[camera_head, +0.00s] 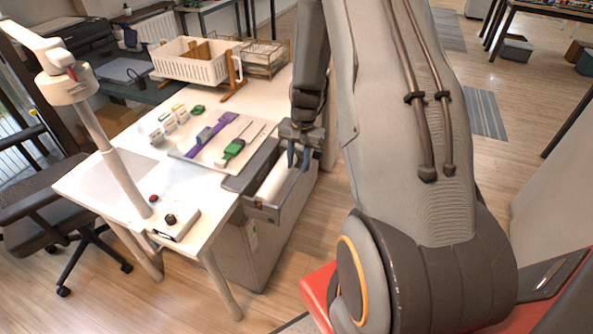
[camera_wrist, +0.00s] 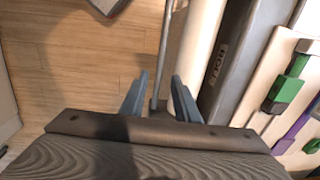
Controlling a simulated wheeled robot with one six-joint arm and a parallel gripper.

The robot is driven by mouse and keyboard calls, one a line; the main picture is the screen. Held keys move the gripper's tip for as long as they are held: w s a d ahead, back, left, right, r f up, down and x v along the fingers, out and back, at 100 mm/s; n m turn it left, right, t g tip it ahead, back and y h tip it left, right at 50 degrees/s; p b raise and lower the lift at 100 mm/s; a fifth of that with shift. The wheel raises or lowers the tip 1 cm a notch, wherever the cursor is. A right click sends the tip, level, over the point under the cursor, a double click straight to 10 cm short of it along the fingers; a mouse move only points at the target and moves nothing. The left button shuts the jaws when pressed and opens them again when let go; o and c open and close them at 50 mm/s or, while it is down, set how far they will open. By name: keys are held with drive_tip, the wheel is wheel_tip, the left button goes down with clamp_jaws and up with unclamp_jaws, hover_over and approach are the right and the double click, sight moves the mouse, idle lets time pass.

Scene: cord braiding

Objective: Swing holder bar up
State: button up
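A grey holder (camera_head: 251,170) with a white roll (camera_head: 277,182) sits at the right edge of the white table. In the wrist view, a thin metal bar (camera_wrist: 166,45) runs alongside the white roll (camera_wrist: 201,35) and the grey holder body (camera_wrist: 235,60). I take this rod to be the holder bar. My gripper (camera_head: 298,155) hangs over the roll side of the holder. In the wrist view my gripper (camera_wrist: 158,95) has its blue-grey fingers apart. The bar's near end shows between them, with gaps on both sides; contact is not clear.
A board (camera_head: 205,157) with purple and green tools lies left of the holder. A white basket (camera_head: 190,66) stands at the back. A white lamp (camera_head: 110,150) rises at the table's front left. Open wood floor (camera_wrist: 80,60) lies beyond the table's right side.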

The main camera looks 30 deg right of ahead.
drive_tip(key=shift+s+d+r+b, duration=0.15)
drive_tip(key=shift+r+b, duration=0.2)
drive_tip(key=shift+r, duration=1.55)
drive_tip(key=s+a+r+n, duration=1)
drive_tip(key=s+a+r, duration=0.4)
drive_tip(key=s+a, duration=0.2)
drive_tip(key=shift+s+a+t+h, duration=0.25)
drive_tip(key=shift+a+t+h, duration=0.05)
drive_tip(key=shift+a, duration=0.4)
